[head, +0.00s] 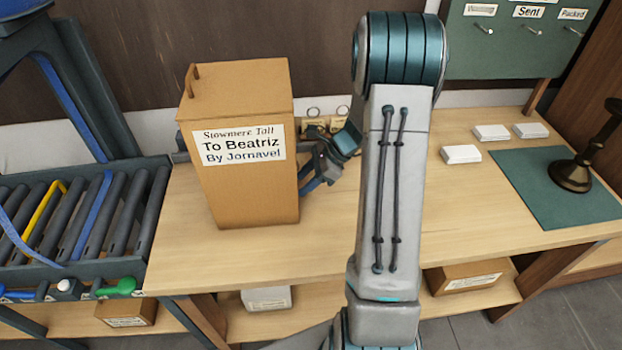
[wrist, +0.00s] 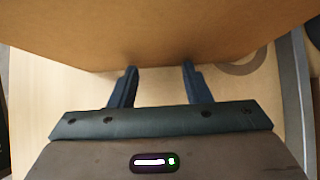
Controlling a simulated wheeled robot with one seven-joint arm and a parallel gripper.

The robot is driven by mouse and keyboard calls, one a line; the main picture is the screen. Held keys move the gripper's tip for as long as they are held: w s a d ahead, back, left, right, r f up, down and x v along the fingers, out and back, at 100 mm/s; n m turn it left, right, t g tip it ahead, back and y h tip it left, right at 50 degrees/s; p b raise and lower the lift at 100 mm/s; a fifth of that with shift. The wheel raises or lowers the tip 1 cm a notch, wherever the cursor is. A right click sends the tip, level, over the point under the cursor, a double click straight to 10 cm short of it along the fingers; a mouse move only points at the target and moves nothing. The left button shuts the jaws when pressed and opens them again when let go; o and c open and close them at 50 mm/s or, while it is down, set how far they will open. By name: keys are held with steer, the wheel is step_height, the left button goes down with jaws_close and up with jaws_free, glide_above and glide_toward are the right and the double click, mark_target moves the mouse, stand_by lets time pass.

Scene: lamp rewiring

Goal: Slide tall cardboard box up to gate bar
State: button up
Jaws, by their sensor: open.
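The tall cardboard box (head: 245,185) stands upright on the wooden bench, left of my arm, with a white label on its front. Its brown face (wrist: 160,30) fills the top of the wrist view. My gripper (head: 308,188) is beside the box's right side, low down. In the wrist view my gripper (wrist: 158,68) is open and empty, both fingertips at the box face; I cannot tell whether they touch. A dark bar (head: 181,156) shows behind the box at left; I cannot tell whether it is the gate bar.
A roller conveyor (head: 75,220) with a yellow curved bar (head: 42,215) adjoins the bench's left end. White blocks (head: 461,154), a green mat (head: 520,200) and a dark lamp stand (head: 572,172) are on the right. The bench (head: 200,265) is clear in front of the box.

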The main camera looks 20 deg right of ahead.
steer(key=shift+w+a, duration=0.3)
steer(key=shift+a, duration=0.75)
steer(key=shift+w+a, duration=0.25)
steer(key=shift+a, duration=0.8)
steer(key=shift+w+a, duration=0.3)
steer(key=shift+a, duration=0.75)
steer(key=shift+w+a, duration=0.3)
steer(key=shift+a, duration=0.75)
steer(key=shift+w+a, duration=0.35)
steer(key=shift+a, duration=0.65)
steer(key=shift+w+a, duration=0.3)
steer(key=shift+a, duration=0.75)
steer(key=a, duration=0.2)
steer(key=w+a, duration=0.1)
steer(key=a, duration=0.3)
steer(key=shift+w+a, duration=0.15)
steer(key=shift+w, duration=0.25)
